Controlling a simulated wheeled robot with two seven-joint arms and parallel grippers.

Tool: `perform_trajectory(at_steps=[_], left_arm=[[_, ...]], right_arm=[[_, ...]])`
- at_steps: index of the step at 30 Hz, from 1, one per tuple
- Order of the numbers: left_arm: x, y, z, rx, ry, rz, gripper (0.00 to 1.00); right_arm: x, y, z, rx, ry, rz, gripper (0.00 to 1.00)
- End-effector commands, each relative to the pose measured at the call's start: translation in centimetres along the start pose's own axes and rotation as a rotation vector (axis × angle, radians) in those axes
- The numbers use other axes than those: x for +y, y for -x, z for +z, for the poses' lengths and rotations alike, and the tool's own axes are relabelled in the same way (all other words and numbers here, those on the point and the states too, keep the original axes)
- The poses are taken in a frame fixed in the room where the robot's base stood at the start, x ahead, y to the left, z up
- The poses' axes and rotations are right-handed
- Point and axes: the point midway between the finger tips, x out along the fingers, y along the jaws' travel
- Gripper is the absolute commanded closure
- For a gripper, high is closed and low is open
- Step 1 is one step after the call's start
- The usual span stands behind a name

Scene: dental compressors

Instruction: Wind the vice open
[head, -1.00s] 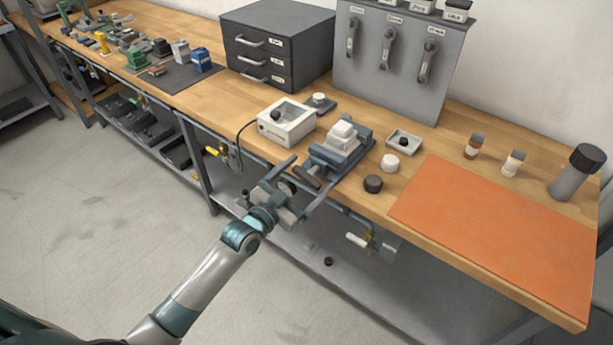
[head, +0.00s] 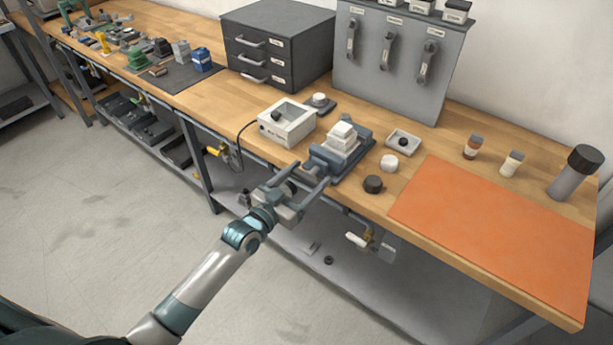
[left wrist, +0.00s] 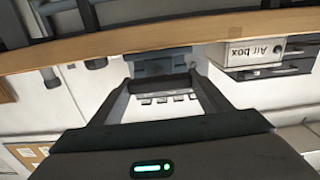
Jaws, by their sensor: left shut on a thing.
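The blue-grey vice (head: 358,158) stands at the front edge of the wooden bench, with a pale stepped block (head: 341,139) between its jaws. My left gripper (head: 312,174) reaches up to the vice's front from the aisle side, its two fingers spread on either side of the vice handle. In the left wrist view the dark handle bar (left wrist: 160,87) spans between the fingertips, with the vice body (left wrist: 164,65) behind it. The gripper is shut on the handle. How far the jaws stand apart is hard to tell. My right gripper is not in view.
A white box with a dark knob (head: 287,123) stands left of the vice. A small tray (head: 403,142), a white round piece (head: 389,163) and a dark round piece (head: 373,184) lie to the right. An orange mat (head: 490,235) covers the bench's right end.

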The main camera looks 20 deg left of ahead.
Motion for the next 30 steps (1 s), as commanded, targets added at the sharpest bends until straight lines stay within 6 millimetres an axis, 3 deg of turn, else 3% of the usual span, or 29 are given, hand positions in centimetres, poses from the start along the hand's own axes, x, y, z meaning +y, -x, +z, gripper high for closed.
perform_trajectory(at_steps=[2,3,5,6,20,30], left_arm=[[0.0,0.0,0.0,0.0,0.005,0.0,0.52],[0.0,0.0,0.0,0.0,0.005,0.0,0.27],[0.0,0.0,0.0,0.0,0.004,0.0,0.13],[0.0,0.0,0.0,0.0,0.004,0.0,0.11],[0.0,0.7,0.1,-0.001,0.001,0.0,0.11],[0.0,5.1,0.3,-0.002,0.0,0.0,0.11]], right_arm=[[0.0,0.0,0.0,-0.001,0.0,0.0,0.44],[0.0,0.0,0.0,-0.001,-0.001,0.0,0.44],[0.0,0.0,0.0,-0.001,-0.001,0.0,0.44],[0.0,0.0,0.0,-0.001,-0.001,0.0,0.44],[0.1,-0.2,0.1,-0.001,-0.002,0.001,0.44],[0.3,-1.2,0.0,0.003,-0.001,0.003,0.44]])
